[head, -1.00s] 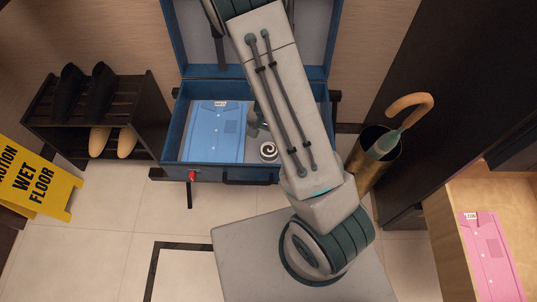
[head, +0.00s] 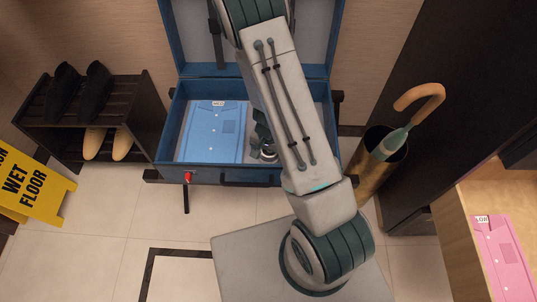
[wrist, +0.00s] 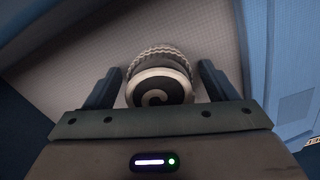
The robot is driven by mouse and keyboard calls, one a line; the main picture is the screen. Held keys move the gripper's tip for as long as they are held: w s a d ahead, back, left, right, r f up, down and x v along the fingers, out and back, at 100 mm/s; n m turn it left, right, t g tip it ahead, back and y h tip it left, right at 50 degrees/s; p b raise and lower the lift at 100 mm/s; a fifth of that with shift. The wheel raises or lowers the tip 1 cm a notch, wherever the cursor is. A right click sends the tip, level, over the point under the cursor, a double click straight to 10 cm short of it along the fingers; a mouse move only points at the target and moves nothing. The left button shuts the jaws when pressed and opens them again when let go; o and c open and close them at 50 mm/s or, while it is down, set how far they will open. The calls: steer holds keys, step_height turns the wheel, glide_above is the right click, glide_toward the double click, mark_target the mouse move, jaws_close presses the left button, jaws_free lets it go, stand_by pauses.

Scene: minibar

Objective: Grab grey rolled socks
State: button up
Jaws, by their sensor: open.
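The grey rolled socks (wrist: 160,82), a striped roll with a dark and white spiral end, lie in the open blue suitcase (head: 175,115). In the wrist view my gripper (wrist: 160,70) is open, with one finger on each side of the socks. The socks sit between the fingers, and I cannot tell whether either finger touches them. In the head view my gripper (head: 262,148) is down inside the suitcase, and it and my arm partly hide the socks (head: 268,151).
A shoe rack (head: 60,125) and a yellow wet floor sign (head: 30,187) stand left. A gold umbrella stand (head: 372,172) stands right.

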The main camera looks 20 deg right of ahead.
steer(key=c, duration=1.1)
steer(key=shift+o, duration=0.2)
steer(key=shift+r, duration=0.1)
